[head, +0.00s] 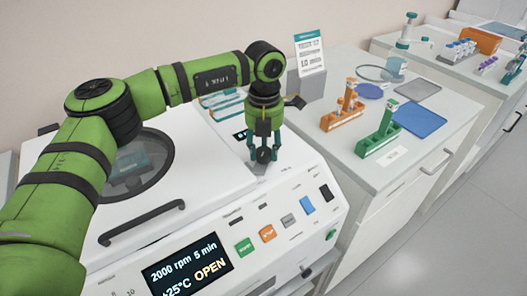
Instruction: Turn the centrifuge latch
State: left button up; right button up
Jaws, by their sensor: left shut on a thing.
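The white centrifuge (200,215) fills the lower left and middle of the head view. Its lid has a round window (135,165) and a dark bar handle (142,222). Its front display (188,270) reads "2000 rpm 5 min", "25°C" and "OPEN". The dark latch knob (263,156) stands on the top, right of the lid. My left gripper (264,146) points down over the latch and is shut on it. The fingers partly hide the latch, so its turn angle is hard to tell. My right gripper is not in view.
Coloured buttons (268,233) line the centrifuge's front panel. On the counter to the right stand an orange tube rack (342,118), a green tube rack (378,146) and a blue tray (420,119). A sign (309,54) stands behind the gripper. More labware sits on the far counter.

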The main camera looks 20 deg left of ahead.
pick_arm(q)
jog(key=m, duration=0.1)
jog(key=m+b, duration=0.1)
jog(key=m, duration=0.1)
jog(key=shift+w+r+m, duration=0.2)
jog(key=shift+m, duration=0.1)
jog(key=shift+d+m+b, duration=0.1)
jog(key=shift+m+b, duration=0.35)
jog(key=shift+m, duration=1.35)
jog(key=o, duration=0.9)
jog(key=shift+o, duration=1.1)
jog(key=shift+d, duration=0.1)
jog(key=shift+f, duration=0.1)
jog(key=shift+s, duration=0.1)
